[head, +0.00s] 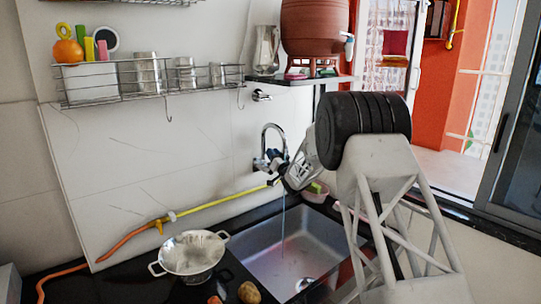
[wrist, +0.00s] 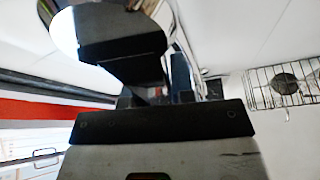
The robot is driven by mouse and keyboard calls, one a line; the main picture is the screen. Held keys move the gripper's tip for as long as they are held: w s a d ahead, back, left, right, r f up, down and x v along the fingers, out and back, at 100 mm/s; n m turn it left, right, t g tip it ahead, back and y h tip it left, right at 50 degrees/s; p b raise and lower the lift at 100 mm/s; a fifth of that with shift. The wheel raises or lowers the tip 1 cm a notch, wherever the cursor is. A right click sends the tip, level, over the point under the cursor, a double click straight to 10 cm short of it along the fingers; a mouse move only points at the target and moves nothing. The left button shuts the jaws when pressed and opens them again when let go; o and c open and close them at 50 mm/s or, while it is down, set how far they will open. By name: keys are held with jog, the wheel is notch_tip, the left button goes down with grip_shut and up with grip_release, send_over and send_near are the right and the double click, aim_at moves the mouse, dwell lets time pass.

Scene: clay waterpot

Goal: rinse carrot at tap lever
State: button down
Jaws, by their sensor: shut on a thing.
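The chrome tap (head: 271,130) is on the wall above the steel sink (head: 262,262). My gripper (head: 274,178) is at the tap body, shut on what looks like the tap lever; the fingers hide the lever itself. A thin pale stream of water (head: 283,215) falls into the sink. In the wrist view the dark fingers (wrist: 160,95) are close against shiny chrome. An orange piece, likely the carrot (head: 214,299), lies on the counter left of the sink, partly cut off by the frame edge.
A steel colander (head: 190,256) and a potato (head: 249,292) are on the dark counter left of the sink. A yellow and orange hose (head: 180,212) runs along the wall. A wire rack (head: 150,80) and a clay waterpot (head: 317,30) are above.

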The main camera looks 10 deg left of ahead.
jog(key=shift+w+d+f+m, duration=0.1)
jog(key=shift+w+d+m, duration=0.1)
jog(key=shift+m, duration=0.2)
jog(key=c, duration=1)
grip_release()
jog(key=shift+o, duration=0.2)
jog(key=shift+s, duration=0.15)
jog(key=v, duration=0.7)
jog(key=shift+s+d, duration=0.15)
jog(key=shift+s, duration=0.05)
jog(key=shift+f, duration=0.1)
